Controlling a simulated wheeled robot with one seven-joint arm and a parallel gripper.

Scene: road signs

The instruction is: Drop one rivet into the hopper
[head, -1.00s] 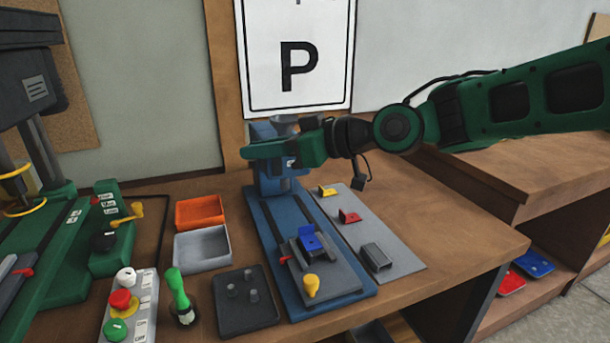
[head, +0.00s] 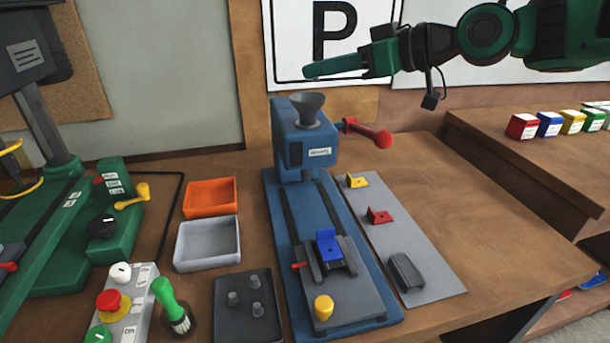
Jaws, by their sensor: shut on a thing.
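The hopper (head: 308,108) is a grey funnel on top of the blue press (head: 303,145). My gripper (head: 308,71) is a little above the hopper in the picture, with its green fingers pointing left. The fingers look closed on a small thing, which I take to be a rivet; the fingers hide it.
A red-knobbed lever (head: 382,138) sticks out right of the press. Orange (head: 211,198) and grey (head: 207,242) bins stand left of it. A blue bracket (head: 328,246) sits on the press fixture. A grey plate (head: 437,285) with brackets lies to the right.

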